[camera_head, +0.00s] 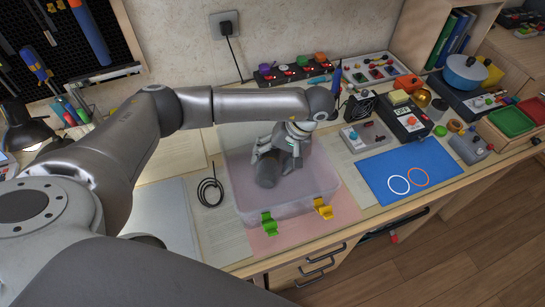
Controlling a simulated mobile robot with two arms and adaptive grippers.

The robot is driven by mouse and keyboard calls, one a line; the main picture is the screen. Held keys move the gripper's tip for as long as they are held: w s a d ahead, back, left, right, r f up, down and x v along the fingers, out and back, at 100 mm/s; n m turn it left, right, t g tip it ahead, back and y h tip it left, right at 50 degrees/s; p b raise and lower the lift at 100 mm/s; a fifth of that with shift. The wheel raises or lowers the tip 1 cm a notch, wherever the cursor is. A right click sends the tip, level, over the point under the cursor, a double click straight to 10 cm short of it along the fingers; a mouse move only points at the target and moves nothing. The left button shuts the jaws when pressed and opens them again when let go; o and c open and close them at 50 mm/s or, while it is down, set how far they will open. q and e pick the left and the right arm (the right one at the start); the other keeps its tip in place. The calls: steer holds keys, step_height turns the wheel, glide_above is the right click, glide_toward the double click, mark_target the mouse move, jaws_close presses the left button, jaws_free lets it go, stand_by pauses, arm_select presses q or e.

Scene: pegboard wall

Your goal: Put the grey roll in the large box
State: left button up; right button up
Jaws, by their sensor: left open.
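The large box (325,180) is a clear plastic bin standing on a pink sheet on the desk, with a green clip and a yellow clip at its front edge. The grey roll (267,173) is a dark grey cylinder seen inside the box outline, towards its middle. My left gripper (277,164) points down into the box, right at the roll. Its jaws are open, with the roll beside and partly behind the fingers. Whether the fingers touch the roll is hard to tell. My right gripper is not in view.
A coiled black cable (210,192) lies left of the box. A blue mat (410,172) with two rings lies to the right. Behind are a power strip (293,70), small devices and a blue pot (465,72). A lamp (25,130) stands at the left.

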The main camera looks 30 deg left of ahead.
arm_select(q)
steer(key=b+v, duration=0.1)
steer(key=v, duration=1.1)
steer(key=shift+r, duration=0.15)
